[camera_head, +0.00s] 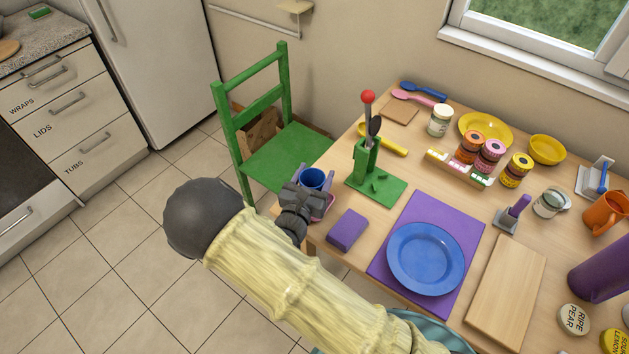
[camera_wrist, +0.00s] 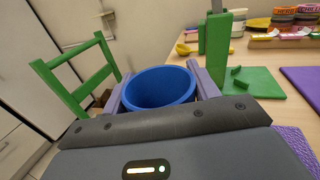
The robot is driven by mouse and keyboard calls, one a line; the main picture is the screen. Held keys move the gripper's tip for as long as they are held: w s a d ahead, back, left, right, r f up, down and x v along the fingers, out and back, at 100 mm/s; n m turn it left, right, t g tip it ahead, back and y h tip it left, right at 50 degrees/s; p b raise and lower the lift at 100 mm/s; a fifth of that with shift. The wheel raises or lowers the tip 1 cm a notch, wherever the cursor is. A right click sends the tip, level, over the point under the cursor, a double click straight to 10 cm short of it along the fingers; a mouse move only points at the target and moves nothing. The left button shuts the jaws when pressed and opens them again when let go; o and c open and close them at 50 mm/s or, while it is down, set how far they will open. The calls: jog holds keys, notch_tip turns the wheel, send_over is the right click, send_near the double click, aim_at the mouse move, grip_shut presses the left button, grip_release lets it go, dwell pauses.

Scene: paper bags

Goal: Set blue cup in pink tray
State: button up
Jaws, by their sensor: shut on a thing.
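The blue cup (camera_head: 312,178) is upright between the two purple fingers of my gripper (camera_head: 314,181), at the left corner of the table. In the wrist view the cup (camera_wrist: 160,88) shows its open rim, with one finger on each side. My gripper is shut on it. A pink edge (camera_head: 326,207), which looks like the pink tray, shows just below and beside my gripper. Most of it is hidden by the gripper. I cannot tell whether the cup's base touches it.
A green utensil stand (camera_head: 376,187) is right of the cup. A purple block (camera_head: 346,230) lies close by on the table. A blue plate (camera_head: 425,258) sits on a purple mat (camera_head: 383,272). A green chair (camera_head: 287,152) stands behind the table's left edge.

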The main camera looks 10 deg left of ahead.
jog(key=shift+f, duration=1.15)
jog(key=shift+f, duration=0.1)
jog(key=o, duration=1)
jog(key=shift+c, duration=0.2)
jog(key=shift+s, duration=0.1)
jog(key=s+a, duration=0.1)
jog(key=s, duration=1)
jog(key=shift+s+b, duration=0.4)
jog(key=shift+b, duration=0.05)
jog(key=shift+a, duration=0.1)
